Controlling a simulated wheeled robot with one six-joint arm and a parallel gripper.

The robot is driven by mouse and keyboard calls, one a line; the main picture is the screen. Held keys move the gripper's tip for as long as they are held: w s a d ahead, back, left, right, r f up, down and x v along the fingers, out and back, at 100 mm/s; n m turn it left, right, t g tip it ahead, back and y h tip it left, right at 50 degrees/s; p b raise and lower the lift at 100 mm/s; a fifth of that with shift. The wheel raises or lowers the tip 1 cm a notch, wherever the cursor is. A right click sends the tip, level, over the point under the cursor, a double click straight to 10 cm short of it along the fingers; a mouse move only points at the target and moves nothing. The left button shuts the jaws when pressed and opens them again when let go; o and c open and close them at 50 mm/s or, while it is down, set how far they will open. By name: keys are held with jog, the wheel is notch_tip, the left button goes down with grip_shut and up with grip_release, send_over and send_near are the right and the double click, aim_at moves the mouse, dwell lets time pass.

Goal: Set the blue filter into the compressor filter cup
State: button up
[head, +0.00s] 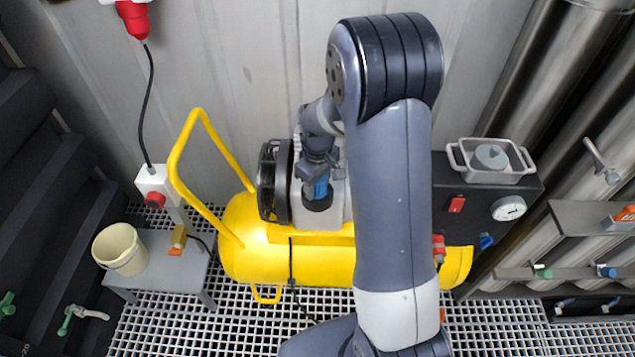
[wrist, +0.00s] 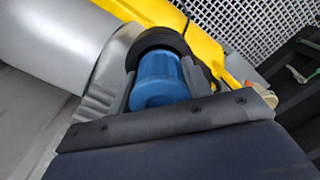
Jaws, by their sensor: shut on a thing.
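The blue filter (head: 321,187) is a small blue cylinder, large and clear in the wrist view (wrist: 158,80). My gripper (head: 319,176) points down and is shut on it, with one dark finger on each side in the wrist view (wrist: 162,88). The black round filter cup (head: 318,204) sits on the grey part of the compressor; its dark rim (wrist: 165,40) curves around the filter's far end in the wrist view. The filter lines up with the cup's mouth. The filter's lower end is hidden, so I cannot tell how deep it sits.
The yellow compressor tank (head: 330,262) has a raised yellow handle (head: 178,150) at left. A black flywheel (head: 273,180) stands close left of the cup. A metal tray (head: 492,177) holding a grey round lid (head: 490,157) sits at right. A cream bucket (head: 121,249) stands on a low table.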

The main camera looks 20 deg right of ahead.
jog(key=o, duration=1.1)
jog(key=shift+c, duration=0.2)
jog(key=shift+r, duration=0.1)
notch_tip(320, 180, up, 11)
jog(key=shift+f, duration=0.15)
jog(key=shift+f, duration=0.1)
notch_tip(320, 180, down, 11)
jog(key=shift+r, duration=0.15)
jog(key=shift+r+p, duration=0.5)
jog(key=shift+r, duration=0.05)
jog(key=shift+r+p, duration=0.35)
jog(key=shift+r, duration=0.25)
jog(key=shift+f, duration=0.1)
